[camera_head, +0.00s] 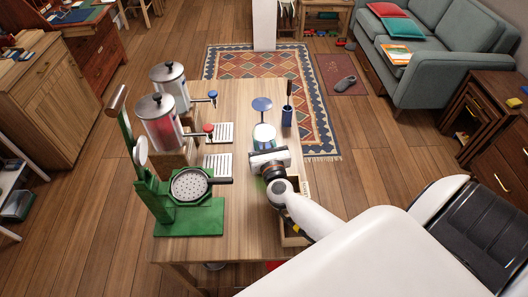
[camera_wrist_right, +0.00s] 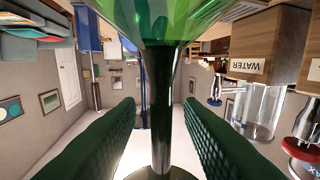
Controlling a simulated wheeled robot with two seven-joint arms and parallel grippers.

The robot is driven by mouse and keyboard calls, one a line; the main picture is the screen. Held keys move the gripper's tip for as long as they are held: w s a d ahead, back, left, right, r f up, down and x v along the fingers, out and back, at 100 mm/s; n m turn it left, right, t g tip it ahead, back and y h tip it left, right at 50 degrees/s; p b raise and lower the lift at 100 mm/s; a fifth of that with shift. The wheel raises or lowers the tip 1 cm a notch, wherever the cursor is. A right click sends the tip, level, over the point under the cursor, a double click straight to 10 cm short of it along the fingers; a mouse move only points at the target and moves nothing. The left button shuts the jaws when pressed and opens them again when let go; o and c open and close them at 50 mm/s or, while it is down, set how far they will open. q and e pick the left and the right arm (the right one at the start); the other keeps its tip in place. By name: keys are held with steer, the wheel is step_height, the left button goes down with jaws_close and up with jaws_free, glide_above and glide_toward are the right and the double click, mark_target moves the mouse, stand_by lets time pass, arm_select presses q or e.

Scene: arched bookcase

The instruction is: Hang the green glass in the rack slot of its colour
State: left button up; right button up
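The green glass shows large in the right wrist view (camera_wrist_right: 163,22), a clear green bowl on a dark green stem. That view is upside down, so the glass is bowl down with its foot up. In the head view a pale round thing with a greenish edge (camera_head: 264,136), seemingly the glass, is just beyond my right gripper (camera_head: 266,158) over the table. The two dark ribbed fingers, also in the wrist view (camera_wrist_right: 161,110), stand either side of the stem with gaps showing. I cannot make out a rack slot. My left gripper is not in view.
On the wooden table (camera_head: 240,100) are two drink dispensers (camera_head: 160,122) and a green press (camera_head: 190,215) at the left. A blue round-topped thing (camera_head: 262,104) and a blue holder with a brush (camera_head: 287,116) stand beyond the gripper. An open-topped wooden box (camera_head: 291,238) is near the right edge.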

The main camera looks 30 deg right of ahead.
steer(key=shift+w+d, duration=0.1)
steer(key=shift+w, duration=0.05)
jaws_close()
